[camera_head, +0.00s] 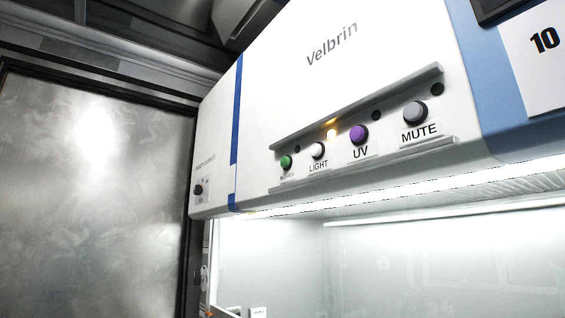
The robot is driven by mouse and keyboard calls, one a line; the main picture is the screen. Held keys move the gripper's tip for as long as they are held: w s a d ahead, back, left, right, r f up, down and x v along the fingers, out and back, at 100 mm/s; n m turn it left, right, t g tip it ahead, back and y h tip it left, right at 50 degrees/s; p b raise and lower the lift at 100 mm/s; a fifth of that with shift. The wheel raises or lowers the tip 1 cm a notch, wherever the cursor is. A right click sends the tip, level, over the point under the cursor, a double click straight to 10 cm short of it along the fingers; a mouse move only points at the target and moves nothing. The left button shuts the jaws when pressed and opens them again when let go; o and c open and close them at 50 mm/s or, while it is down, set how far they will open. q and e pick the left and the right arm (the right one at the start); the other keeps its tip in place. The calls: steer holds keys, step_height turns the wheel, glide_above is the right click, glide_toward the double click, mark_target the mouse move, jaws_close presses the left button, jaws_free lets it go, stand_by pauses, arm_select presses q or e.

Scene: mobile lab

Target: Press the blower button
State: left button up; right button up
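A row of round buttons sits on the white front of the cabinet (285,100), between two grey rails. The leftmost is a green button (287,161); the label under it is too small to read. To its right are a white button (318,150) labelled LIGHT, a purple button (358,134) labelled UV and a grey button (414,112) labelled MUTE. No button label legibly reads blower. A small amber lamp (331,134) glows above the LIGHT button. Neither of my grippers is in view.
Below the panel is the brightly lit cabinet opening (400,255). A grey metal door (90,190) stands at the left. A small black knob (198,190) is on the cabinet's left side. Nothing blocks the buttons.

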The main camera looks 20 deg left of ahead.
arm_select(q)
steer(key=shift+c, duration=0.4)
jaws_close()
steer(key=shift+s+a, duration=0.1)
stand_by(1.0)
